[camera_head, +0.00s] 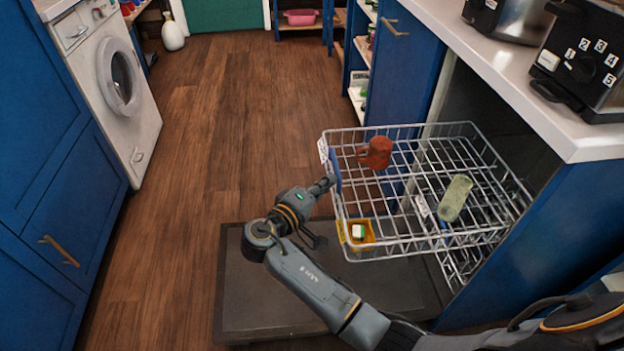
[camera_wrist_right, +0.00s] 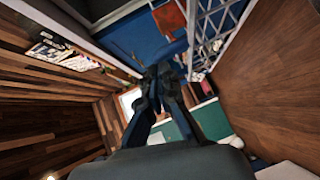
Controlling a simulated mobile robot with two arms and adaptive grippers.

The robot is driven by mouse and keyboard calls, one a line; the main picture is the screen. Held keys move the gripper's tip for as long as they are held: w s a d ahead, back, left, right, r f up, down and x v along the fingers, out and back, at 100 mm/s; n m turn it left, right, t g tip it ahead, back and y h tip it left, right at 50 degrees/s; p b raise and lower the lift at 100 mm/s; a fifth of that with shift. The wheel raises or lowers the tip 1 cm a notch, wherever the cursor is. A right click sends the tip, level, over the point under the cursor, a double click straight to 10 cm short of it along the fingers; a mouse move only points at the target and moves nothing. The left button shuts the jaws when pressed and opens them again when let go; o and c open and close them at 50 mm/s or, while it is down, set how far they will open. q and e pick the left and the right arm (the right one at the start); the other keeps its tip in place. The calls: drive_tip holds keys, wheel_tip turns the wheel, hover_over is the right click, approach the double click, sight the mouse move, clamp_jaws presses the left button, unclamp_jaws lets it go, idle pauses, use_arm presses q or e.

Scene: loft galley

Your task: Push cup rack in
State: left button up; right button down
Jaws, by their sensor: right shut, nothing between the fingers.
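The cup rack (camera_head: 471,125) is a wire basket pulled out of the dishwasher opening on the right in the head view. A blue handle piece (camera_head: 335,170) is on its left, outer side. A red mug (camera_head: 377,153), a pale green tumbler (camera_head: 455,198) and a yellow caddy (camera_head: 357,234) with a small white-and-green item are in it. My right gripper (camera_head: 328,183) is shut and empty, its tips at or very near the rack's outer side by the blue piece; contact is unclear. The shut fingers (camera_wrist_right: 163,83) also show in the right wrist view. My left gripper is out of view.
The dark dishwasher door (camera_head: 265,290) lies open below the rack, with a lower rack (camera_head: 462,262) partly visible. A white counter (camera_head: 490,65) with a black appliance (camera_head: 582,65) is above right. A washing machine (camera_head: 130,135) stands left. The wooden floor between is clear.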

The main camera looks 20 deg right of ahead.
use_arm(q)
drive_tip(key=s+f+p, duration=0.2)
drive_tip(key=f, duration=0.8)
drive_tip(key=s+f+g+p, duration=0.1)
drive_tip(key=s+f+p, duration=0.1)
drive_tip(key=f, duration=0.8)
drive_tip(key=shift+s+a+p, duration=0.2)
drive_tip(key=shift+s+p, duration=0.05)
drive_tip(key=shift+p, duration=0.5)
use_arm(e)
drive_tip(key=s+d, duration=0.3)
drive_tip(key=d, duration=0.9)
drive_tip(key=s+d, duration=0.3)
drive_tip(key=d, duration=1)
drive_tip(key=s+d, duration=0.3)
drive_tip(key=d, duration=1)
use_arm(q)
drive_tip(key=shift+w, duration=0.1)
use_arm(e)
drive_tip(key=shift+s+d+r, duration=0.1)
drive_tip(key=shift+d+r, duration=0.05)
drive_tip(key=shift+d, duration=0.05)
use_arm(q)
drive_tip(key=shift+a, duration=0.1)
